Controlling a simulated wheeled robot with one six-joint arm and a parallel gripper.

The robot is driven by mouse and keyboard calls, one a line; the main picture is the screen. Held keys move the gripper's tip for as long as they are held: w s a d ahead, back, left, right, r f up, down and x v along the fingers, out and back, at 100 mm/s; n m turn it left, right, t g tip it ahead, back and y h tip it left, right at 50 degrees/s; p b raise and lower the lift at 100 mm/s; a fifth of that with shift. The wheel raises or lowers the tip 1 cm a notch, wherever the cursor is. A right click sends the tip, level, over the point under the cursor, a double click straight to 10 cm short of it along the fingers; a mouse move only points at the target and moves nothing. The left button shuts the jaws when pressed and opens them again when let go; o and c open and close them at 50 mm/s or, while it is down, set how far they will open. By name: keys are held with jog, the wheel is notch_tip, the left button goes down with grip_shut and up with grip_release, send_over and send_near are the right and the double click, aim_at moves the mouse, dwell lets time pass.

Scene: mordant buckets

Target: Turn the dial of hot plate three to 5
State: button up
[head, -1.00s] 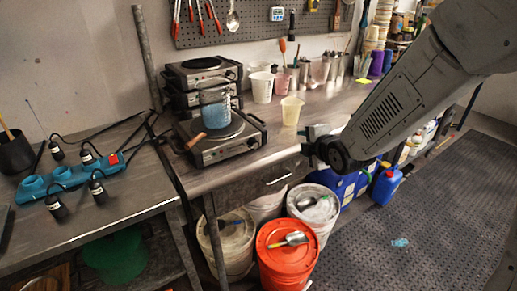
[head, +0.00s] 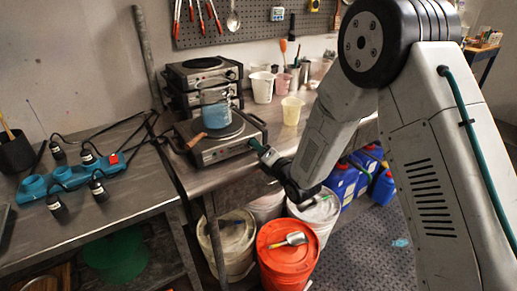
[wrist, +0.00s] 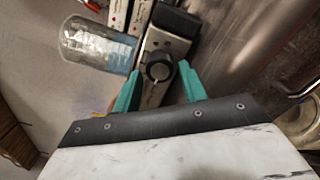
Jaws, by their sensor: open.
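The front hot plate (head: 222,152) stands on the bench with a glass beaker of blue liquid (head: 216,112) on its top. No plate number is readable. My gripper (head: 258,147) is at the right end of this plate's front panel in the head view. In the wrist view, a round dark dial (wrist: 158,70) with a light pointer mark sits on the panel. The open teal fingers of my gripper (wrist: 159,74) are on either side of it. I cannot tell whether they touch it. The dial's numbers are not readable, and my gripper hides it in the head view.
More hot plates (head: 198,68) are stacked behind. Beakers (head: 291,110) stand to the right. The beaker also shows in the wrist view (wrist: 90,42).

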jog(key=shift+w+a, duration=0.3)
jog(key=shift+w, duration=0.2)
jog(key=shift+c, duration=0.3)
jog(key=c, duration=0.6)
jog(key=shift+c, duration=0.2)
